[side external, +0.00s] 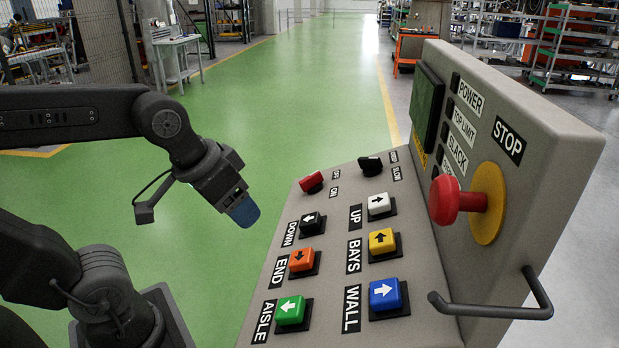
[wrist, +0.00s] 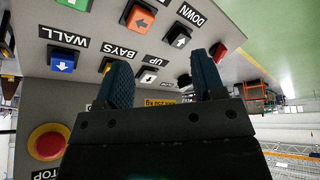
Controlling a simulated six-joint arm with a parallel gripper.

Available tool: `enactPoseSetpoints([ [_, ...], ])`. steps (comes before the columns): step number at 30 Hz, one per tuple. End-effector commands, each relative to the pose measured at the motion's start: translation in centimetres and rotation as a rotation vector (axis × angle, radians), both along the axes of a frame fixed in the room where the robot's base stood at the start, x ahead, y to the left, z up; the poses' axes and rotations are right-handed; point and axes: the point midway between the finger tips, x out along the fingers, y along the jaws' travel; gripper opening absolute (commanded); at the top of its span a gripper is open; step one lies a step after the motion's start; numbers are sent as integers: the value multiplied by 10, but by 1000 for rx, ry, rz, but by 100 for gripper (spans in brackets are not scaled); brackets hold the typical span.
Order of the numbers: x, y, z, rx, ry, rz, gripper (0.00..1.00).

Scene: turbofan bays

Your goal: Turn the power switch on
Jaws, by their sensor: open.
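The power switch (side external: 311,182) is a small red switch at the far left of the sloped console face, beside small labels that seem to read OFF and ON. I cannot tell which way it is set. My gripper (side external: 243,212), with blue fingers, hangs in the air left of the console, apart from the switch and empty. In the wrist view my gripper (wrist: 162,76) shows two separated fingers. A red piece, likely the power switch (wrist: 218,49), shows there just beside the right finger, which partly hides it.
A black switch (side external: 370,165) sits right of the red one. A red stop button (side external: 458,199) juts from the upright panel (side external: 555,150). A handle (side external: 495,309) sticks out in front. Left of the console is open air.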

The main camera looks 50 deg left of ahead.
Motion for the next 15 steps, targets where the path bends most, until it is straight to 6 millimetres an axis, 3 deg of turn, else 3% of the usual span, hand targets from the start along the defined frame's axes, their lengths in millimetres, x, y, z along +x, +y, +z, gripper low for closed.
enactPoseSetpoints([
  [5, 53, 22, 19, -147, 106, 233, 80],
  [9, 103, 51, 29, -290, 190, 443, 92],
  [15, 170, 111, 24, -502, 304, 735, 92],
])
